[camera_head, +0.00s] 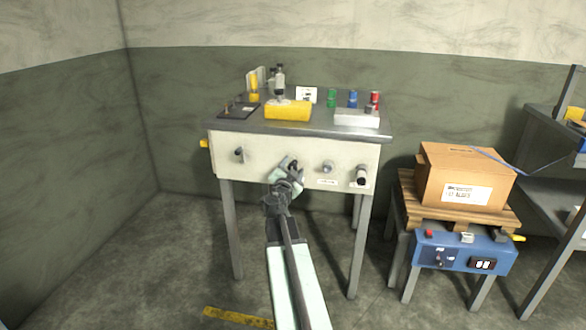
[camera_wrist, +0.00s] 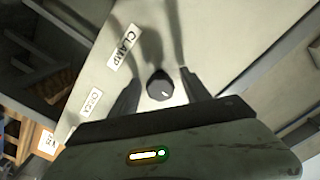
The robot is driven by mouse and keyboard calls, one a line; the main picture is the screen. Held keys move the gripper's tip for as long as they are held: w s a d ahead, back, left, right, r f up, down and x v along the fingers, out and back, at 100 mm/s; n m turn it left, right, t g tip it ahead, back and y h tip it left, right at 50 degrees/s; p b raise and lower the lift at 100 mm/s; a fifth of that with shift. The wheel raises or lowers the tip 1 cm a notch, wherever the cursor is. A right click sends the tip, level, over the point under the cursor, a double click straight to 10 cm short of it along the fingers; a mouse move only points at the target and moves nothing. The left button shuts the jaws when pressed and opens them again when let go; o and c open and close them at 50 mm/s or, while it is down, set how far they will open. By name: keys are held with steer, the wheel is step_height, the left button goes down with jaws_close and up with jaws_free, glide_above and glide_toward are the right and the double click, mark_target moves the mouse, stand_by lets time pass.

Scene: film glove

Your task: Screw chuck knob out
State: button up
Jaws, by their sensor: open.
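A panel (camera_head: 300,150) on the front of the workbench carries several knobs in a row. In the wrist view a dark round knob (camera_wrist: 160,86) with a white pointer line sits between the two fingers of my gripper (camera_wrist: 160,74), with a gap on both sides. A white label reading CLAMP (camera_wrist: 123,48) is near it; a smaller label (camera_wrist: 90,102) is hard to read, so I cannot tell which knob is the chuck knob. In the head view my open gripper (camera_head: 290,168) is at the panel's middle and hides most of the knob there.
Other knobs flank it: a left knob (camera_head: 239,153), a right knob (camera_head: 327,167) and a far right one (camera_head: 361,177). A yellow block (camera_head: 288,111) and a pale box (camera_head: 356,119) stand on the bench top. A cardboard box (camera_head: 465,175) stands right. Floor at left is clear.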

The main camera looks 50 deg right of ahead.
steer(key=shift+s, duration=0.1)
jaws_close()
steer(key=shift+s+a, duration=0.1)
steer(key=shift+s, duration=0.05)
